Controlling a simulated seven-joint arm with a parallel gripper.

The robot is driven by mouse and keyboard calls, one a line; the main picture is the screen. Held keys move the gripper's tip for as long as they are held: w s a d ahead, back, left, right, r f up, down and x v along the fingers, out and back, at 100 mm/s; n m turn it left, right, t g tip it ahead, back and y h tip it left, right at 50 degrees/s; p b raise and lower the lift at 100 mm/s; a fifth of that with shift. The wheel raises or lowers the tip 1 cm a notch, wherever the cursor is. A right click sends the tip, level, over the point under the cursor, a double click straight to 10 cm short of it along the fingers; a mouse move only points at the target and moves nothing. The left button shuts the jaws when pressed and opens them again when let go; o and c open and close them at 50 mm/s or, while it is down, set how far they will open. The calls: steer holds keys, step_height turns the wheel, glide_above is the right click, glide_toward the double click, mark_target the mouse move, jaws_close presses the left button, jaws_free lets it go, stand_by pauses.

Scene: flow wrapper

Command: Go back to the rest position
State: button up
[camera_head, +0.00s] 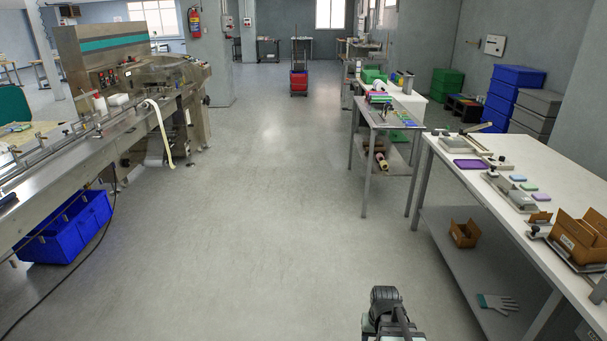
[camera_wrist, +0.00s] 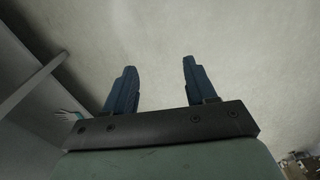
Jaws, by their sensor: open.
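In the wrist view my gripper (camera_wrist: 157,88) shows two blue fingers set well apart, with nothing between them. The fingers hang over bare grey floor. In the head view part of my arm (camera_head: 388,312) shows at the bottom edge, right of centre, over the floor and left of the white table (camera_head: 540,165). The fingertips cannot be made out in the head view.
The middle floor (camera_head: 265,190) is clear.

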steer(key=s+a+f+n, duration=0.1)
steer(key=s+a, duration=0.1)
steer(key=a, duration=0.3)
steer(key=s+f+g, duration=0.3)
steer(key=s+f, duration=0.7)
steer(key=s, duration=0.5)
steer(key=s+f+g, duration=0.4)
steer(key=s+f, duration=0.7)
steer(key=s, duration=0.4)
steer(key=shift+d, duration=0.15)
stand_by(0.5)
